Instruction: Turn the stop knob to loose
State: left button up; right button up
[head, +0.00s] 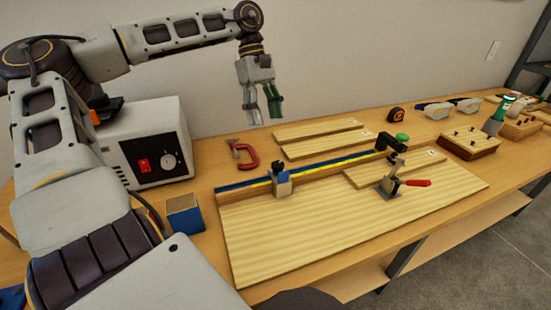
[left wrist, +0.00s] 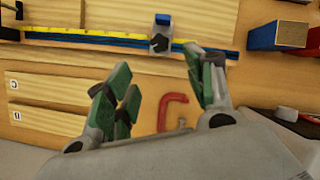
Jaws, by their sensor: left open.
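The stop (head: 283,184) is a small grey block with blue on top, straddling the blue-and-yellow ruled fence (head: 325,168) on the wooden jig board. Its dark knob (head: 279,165) shows at the top of the block. In the left wrist view the stop (left wrist: 154,50) is at the top middle, with a dark knob (left wrist: 160,42) on its face; which way it is set I cannot tell. My left gripper (head: 262,106) is open and empty, hanging in the air above and behind the stop, apart from it. Its green-padded fingers also show in the left wrist view (left wrist: 160,78). My right gripper is not seen.
A red C-clamp (head: 248,157) and loose boards (head: 318,130) lie behind the fence. A toggle clamp with a red handle (head: 416,183) stands right of the stop. A white box with a dial (head: 150,118) and a blue-sided block (head: 184,218) stand left. The front jig board is mostly clear.

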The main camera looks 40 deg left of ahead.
aim_at(276, 162)
pick_arm(q)
jog(key=b+x, duration=0.3)
jog(key=x, duration=0.7)
jog(key=shift+d+f, duration=0.15)
jog(key=shift+f, duration=0.2)
jog(key=shift+s+d+f, duration=0.1)
jog(key=shift+d+f, duration=0.05)
jog(key=shift+f, duration=0.25)
jog(key=shift+d+f, duration=0.15)
jog(key=shift+f, duration=0.1)
jog(key=shift+d+f, duration=0.15)
jog(key=shift+f, duration=0.15)
jog(key=shift+c, duration=0.5)
jog(key=c, duration=0.9)
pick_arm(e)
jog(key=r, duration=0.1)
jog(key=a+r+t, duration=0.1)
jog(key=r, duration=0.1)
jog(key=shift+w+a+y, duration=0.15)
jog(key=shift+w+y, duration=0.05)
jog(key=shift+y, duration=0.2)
